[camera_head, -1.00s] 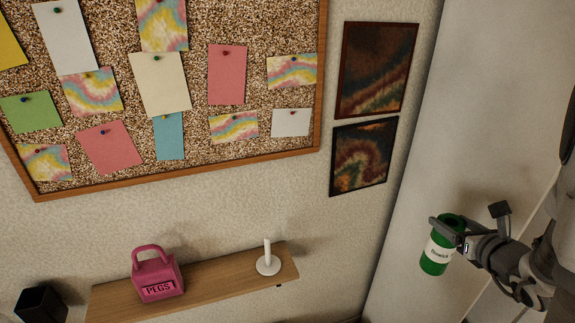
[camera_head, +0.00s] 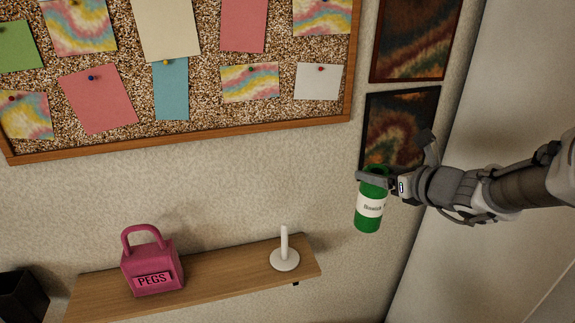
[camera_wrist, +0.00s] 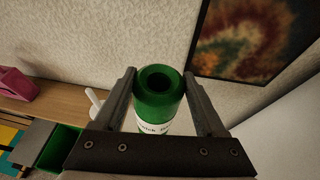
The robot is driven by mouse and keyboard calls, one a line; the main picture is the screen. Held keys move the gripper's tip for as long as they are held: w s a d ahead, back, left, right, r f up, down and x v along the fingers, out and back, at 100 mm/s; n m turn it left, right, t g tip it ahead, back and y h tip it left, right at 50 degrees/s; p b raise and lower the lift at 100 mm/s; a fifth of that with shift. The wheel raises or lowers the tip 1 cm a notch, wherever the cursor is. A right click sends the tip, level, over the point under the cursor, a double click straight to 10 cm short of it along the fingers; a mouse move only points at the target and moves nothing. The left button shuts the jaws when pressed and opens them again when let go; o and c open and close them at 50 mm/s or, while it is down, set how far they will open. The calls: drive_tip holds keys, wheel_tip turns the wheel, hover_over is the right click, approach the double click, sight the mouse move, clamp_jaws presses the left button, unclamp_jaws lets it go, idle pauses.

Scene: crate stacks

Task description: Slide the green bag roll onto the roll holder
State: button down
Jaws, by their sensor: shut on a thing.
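The green bag roll (camera_head: 369,219) with a white label is upright in my gripper (camera_head: 371,177), to the right of the shelf and higher than it in the head view. In the wrist view the roll (camera_wrist: 158,100) stands between the two fingers of my gripper (camera_wrist: 158,88), its hollow core facing the camera. The roll holder (camera_head: 284,257) is a white round base with an upright post, on the right end of the shelf. Its post is empty. In the wrist view part of the holder (camera_wrist: 95,101) shows to the left, partly hidden behind the left finger.
A wooden shelf (camera_head: 215,272) carries a pink peg bag (camera_head: 152,270) at its left part. A corkboard (camera_head: 200,128) with pinned papers and dark framed pictures (camera_head: 400,125) hang on the wall above. A dark bin (camera_head: 20,297) is at lower left.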

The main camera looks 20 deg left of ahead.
drive_tip(key=s+a+r+b, duration=0.2)
drive_tip(key=a+b, duration=0.1)
drive_tip(key=a, duration=0.3)
drive_tip(key=s+a+r+b, duration=0.2)
drive_tip(key=a+b, duration=0.2)
drive_tip(key=a, duration=0.2)
drive_tip(key=s+a+r+n+g+y+b, duration=0.1)
drive_tip(key=s+a+r+b, duration=0.1)
drive_tip(key=a, duration=0.4)
drive_tip(key=shift+s+a+r+b, duration=0.2)
drive_tip(key=shift+s+r+b, duration=0.2)
drive_tip(key=shift+b, duration=0.25)
drive_tip(key=shift+d+f+b, duration=0.1)
drive_tip(key=shift+f+b, duration=2.25)
drive_tip(key=shift+f, duration=0.7)
